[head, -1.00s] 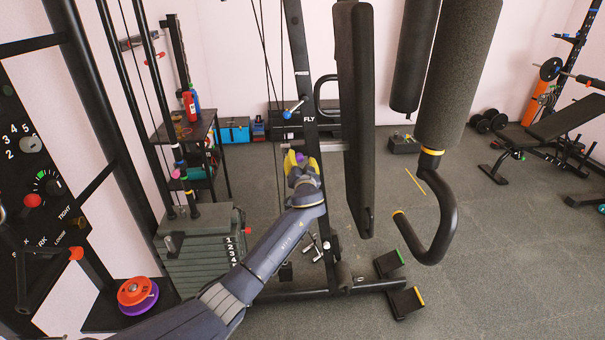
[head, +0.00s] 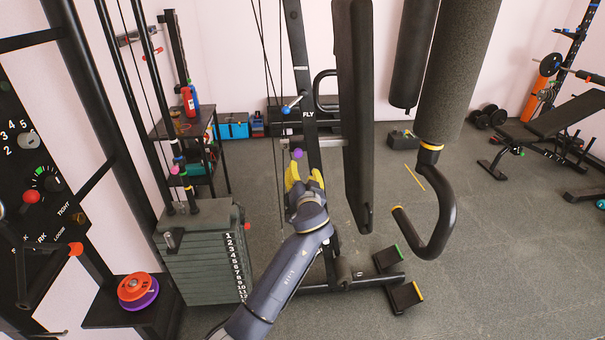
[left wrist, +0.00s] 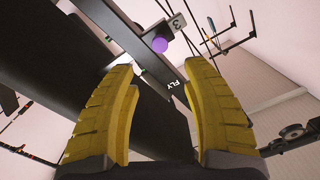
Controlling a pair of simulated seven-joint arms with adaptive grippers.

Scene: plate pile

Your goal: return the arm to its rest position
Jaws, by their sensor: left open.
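My left gripper (head: 305,175) is open and empty in front of the black machine post marked FLY (head: 310,128). In the left wrist view its two yellow fingers (left wrist: 160,72) stand wide apart with nothing between them. A purple knob (head: 297,153) is just above the fingertips and apart from them. The knob also shows in the left wrist view (left wrist: 160,45), beyond the fingertips. My left arm reaches up from the bottom edge of the head view. My right gripper is not in view.
A numbered weight stack (head: 205,262) stands left of my arm. Orange and purple plates (head: 138,291) lie piled on a black stand. A long dark pad (head: 352,110) and a curved handle (head: 437,215) are on the right.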

